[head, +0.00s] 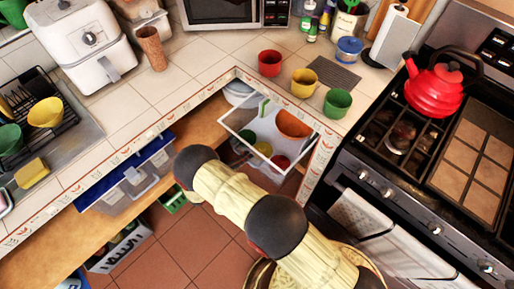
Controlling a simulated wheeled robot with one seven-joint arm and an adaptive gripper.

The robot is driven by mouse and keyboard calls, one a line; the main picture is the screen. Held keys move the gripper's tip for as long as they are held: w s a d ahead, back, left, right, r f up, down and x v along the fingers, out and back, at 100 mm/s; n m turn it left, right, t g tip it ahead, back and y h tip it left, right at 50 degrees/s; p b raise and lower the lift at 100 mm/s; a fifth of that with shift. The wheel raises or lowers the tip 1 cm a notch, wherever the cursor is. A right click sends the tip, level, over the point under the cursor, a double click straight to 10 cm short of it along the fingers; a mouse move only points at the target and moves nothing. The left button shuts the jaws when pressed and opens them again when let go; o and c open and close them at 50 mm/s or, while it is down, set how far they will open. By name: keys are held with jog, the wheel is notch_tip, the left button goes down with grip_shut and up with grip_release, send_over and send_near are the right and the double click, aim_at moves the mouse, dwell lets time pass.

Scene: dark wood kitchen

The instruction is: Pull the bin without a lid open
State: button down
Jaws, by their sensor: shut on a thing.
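The bin without a lid (236,131) is a clear box with a pale rim, tilted-looking, at the inner corner under the counter. It holds an orange bowl (293,124) and smaller yellow, green and red items. A second clear bin with a blue lid (150,165) is on the wooden shelf to the left. My arm crosses the lower middle, just in front of the open bin. My gripper is hidden behind my arm, so its contact with the bin cannot be seen.
The counter holds a red cup (270,63), a yellow cup (304,83) and a green cup (338,103) above the bin. A stove with a red kettle (438,84) stands right. Below are a green crate (174,198) and a tiled floor (185,242).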

jog(key=f+b+v, duration=0.1)
jog(key=f+v, duration=0.2)
jog(key=v, duration=1.3)
jog(key=shift+s+a+f+b, duration=0.2)
jog(key=shift+s+f+b, duration=0.05)
jog(key=shift+s+b, duration=0.15)
jog(key=c, duration=2)
grip_release()
jog(key=shift+o, duration=0.2)
jog(key=shift+a, duration=0.1)
jog(key=v, duration=1.2)
